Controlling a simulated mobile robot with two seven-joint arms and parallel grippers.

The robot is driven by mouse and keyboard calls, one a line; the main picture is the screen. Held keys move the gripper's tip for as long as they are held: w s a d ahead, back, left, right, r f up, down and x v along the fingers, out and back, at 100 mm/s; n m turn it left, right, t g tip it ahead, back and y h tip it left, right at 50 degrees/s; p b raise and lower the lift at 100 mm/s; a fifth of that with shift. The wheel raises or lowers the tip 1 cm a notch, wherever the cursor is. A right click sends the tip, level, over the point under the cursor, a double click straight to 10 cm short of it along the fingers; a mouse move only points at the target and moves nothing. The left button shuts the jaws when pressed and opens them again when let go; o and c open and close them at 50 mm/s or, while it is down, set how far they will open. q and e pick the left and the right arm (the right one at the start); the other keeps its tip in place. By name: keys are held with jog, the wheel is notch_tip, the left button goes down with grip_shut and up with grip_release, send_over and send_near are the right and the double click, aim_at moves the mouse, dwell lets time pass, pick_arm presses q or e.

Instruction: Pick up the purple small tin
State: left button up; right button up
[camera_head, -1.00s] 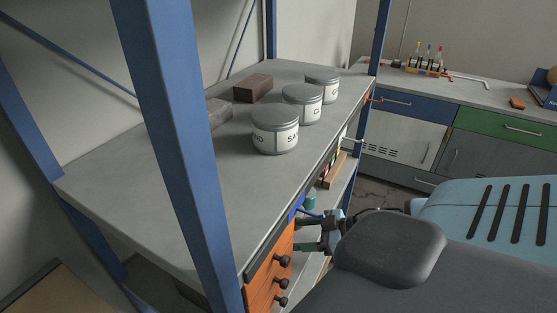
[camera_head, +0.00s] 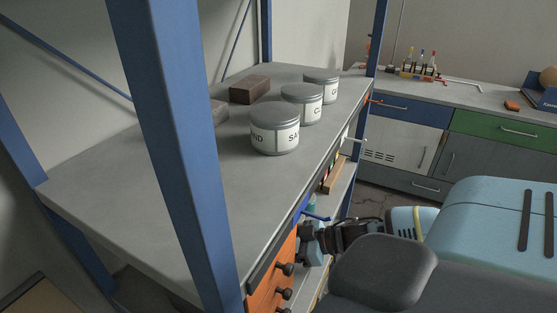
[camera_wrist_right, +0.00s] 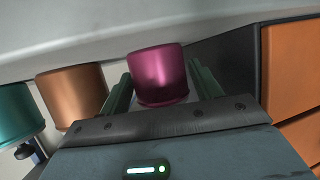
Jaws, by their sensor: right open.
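The purple small tin (camera_wrist_right: 158,76) is a shiny magenta cylinder in the right wrist view, upright below the overhanging shelf board. My right gripper (camera_wrist_right: 162,88) is open, with one greenish finger on each side of the tin. The fingers look apart from its sides; how deep the tin sits between them is hard to tell. In the head view my right gripper (camera_head: 312,244) reaches into the space under the shelf top, its fingertips hidden, and the purple tin is hidden there. My left gripper is not in view.
A copper tin (camera_wrist_right: 72,97) and a teal tin (camera_wrist_right: 17,113) stand left of the purple one. An orange drawer unit (camera_head: 271,279) is close to the gripper. Labelled jars (camera_head: 274,130) and dark bricks (camera_head: 249,90) stand on the shelf top (camera_head: 110,200). A blue post (camera_head: 180,150) stands in front.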

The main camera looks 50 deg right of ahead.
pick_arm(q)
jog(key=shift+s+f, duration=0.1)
pick_arm(e)
jog(key=shift+w+a+f, duration=0.15)
jog(key=shift+w, duration=0.15)
